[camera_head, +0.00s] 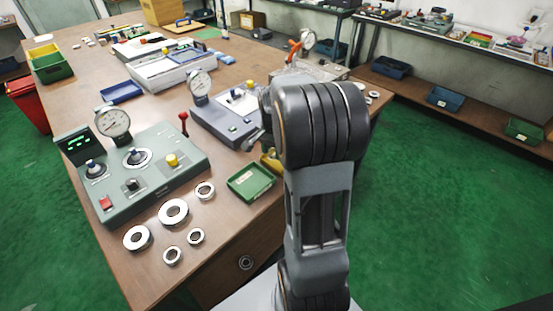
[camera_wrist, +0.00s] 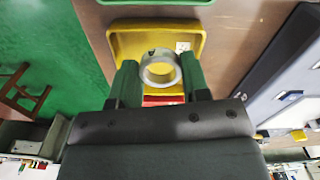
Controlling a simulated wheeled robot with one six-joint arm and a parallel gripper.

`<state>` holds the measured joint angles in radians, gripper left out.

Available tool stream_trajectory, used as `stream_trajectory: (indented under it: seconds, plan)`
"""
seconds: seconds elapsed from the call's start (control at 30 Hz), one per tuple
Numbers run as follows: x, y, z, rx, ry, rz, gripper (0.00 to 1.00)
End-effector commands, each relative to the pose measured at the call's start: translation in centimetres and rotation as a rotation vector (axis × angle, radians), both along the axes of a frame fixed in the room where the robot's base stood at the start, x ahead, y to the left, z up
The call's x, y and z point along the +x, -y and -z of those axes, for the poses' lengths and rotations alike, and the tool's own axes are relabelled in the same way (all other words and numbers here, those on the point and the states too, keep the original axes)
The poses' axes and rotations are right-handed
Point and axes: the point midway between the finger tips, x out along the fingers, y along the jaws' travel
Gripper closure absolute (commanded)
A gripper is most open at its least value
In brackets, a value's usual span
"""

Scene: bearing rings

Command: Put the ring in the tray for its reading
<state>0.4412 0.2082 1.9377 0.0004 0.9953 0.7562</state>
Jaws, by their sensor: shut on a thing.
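In the wrist view, my gripper (camera_wrist: 159,63) is shut on a pale metal ring (camera_wrist: 175,74), with a finger on each side of it. The ring is over the yellow tray (camera_wrist: 120,42), which has a small white label. I cannot tell how high the ring is above it. A red tray (camera_wrist: 160,100) shows partly behind the ring. A green tray (camera_head: 250,182) lies on the bench near its front edge, and its rim shows at the top of the wrist view. In the head view my arm hides the gripper and ring; only part of the yellow tray (camera_head: 270,161) shows.
A green-grey gauge station (camera_head: 135,170) with a dial and a lit display, too small to read, stands left. A blue-grey gauge station (camera_head: 222,118) stands behind the trays. Several loose rings (camera_head: 173,212) lie at the bench's front. A blue tray (camera_head: 121,92) lies further back.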

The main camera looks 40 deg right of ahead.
Motion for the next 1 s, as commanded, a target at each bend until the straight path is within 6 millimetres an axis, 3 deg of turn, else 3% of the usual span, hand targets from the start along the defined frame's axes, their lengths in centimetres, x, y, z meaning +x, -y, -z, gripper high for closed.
stream_trajectory:
  seconds: [0.27, 0.5, 0.9, 0.93, 1.0]
  plan:
    - [-0.2, 0.9, 1.2, 0.001, -0.001, 0.001, 0.85]
    - [-0.3, 1.0, 4.2, 0.001, -0.002, 0.000, 0.85]
    - [-0.2, 1.0, 4.7, 0.000, 0.000, 0.000, 0.85]
    - [-0.2, 1.0, 4.7, 0.000, 0.000, 0.000, 0.57]
    - [-0.2, 1.0, 4.6, 0.000, 0.000, 0.000, 0.50]
